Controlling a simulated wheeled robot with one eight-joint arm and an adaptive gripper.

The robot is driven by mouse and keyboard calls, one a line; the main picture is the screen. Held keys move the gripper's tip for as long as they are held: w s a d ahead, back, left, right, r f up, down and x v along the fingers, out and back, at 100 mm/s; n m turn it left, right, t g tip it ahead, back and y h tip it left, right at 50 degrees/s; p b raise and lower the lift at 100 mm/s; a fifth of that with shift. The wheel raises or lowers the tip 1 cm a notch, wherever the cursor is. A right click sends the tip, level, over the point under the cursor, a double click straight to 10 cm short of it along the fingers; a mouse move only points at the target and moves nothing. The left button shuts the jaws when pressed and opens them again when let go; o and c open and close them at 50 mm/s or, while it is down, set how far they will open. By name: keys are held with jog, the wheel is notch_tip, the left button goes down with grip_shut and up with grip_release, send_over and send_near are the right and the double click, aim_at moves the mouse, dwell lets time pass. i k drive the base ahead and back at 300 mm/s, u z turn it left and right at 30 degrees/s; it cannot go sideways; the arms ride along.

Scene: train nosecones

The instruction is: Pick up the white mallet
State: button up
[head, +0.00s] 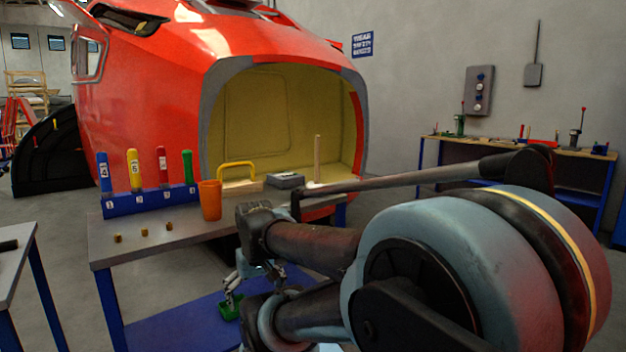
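An upright wooden handle (317,158) stands at the back right of the grey workbench. A bit of white (315,184) shows at its foot, which looks like the head of the white mallet; my arm partly covers it. My gripper (240,282) is low in front of the bench edge, small and partly hidden by my arm links. It is well below and to the left of the mallet, apart from it. I cannot make out its fingers clearly.
On the bench (110,243) are a blue rack (150,202) with several coloured numbered cylinders, an orange cup (210,200), a yellow-handled tool (238,175), a grey box (286,180) and small brown pieces. A red nosecone (160,100) stands behind. A green item (230,307) lies below.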

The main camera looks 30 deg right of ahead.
aim_at(317, 164)
jog(key=k, duration=0.6)
jog(key=z, duration=0.15)
jog(key=i, duration=0.55)
jog(key=z, duration=0.75)
jog(key=i, duration=0.7)
jog(key=z, duration=0.4)
